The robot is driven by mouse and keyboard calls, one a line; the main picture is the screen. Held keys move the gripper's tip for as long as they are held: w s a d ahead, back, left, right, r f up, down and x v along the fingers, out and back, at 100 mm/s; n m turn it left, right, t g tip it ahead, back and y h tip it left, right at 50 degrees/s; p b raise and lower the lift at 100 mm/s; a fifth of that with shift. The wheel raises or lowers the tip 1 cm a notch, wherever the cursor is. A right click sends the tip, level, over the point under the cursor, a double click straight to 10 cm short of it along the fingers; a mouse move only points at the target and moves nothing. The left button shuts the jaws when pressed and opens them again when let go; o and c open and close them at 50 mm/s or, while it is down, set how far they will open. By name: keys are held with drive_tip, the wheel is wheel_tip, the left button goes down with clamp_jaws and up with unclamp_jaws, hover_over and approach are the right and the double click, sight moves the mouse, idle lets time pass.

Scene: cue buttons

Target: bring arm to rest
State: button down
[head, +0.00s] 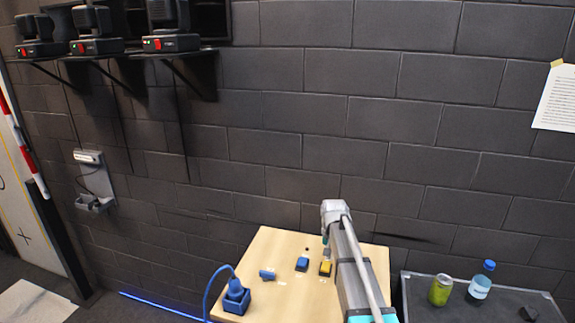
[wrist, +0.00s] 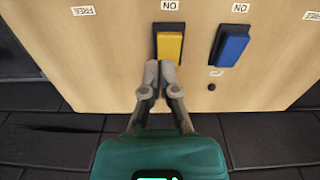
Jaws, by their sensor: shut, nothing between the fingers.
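My gripper (wrist: 160,66) is shut and empty, with its fingers together. In the wrist view its tips are at the near end of the yellow button (wrist: 170,46); I cannot tell whether they touch it. The yellow button also shows in the head view (head: 325,268), beside my arm. A blue button (wrist: 233,46) sits to its right in the wrist view and to its left in the head view (head: 302,264). Both have "ON" labels in the wrist view. My arm reaches over the right side of the wooden table (head: 285,240).
A blue block (head: 267,275) and a blue socket with a cabled plug (head: 236,298) are on the table's left. A dark cabinet (head: 415,300) at right bears a green can (head: 440,290) and a bottle (head: 480,285). A brick wall (head: 300,110) stands behind.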

drive_tip(key=s+f+n+b, duration=0.1)
drive_tip(key=s, duration=0.7)
drive_tip(key=s+f+n+b, duration=0.1)
drive_tip(key=s, duration=0.7)
drive_tip(key=s+f+n+b, duration=0.1)
drive_tip(key=s+f, duration=0.1)
drive_tip(key=s, duration=0.6)
drive_tip(key=shift+s+a+b, duration=0.35)
drive_tip(key=shift+s+a, duration=0.05)
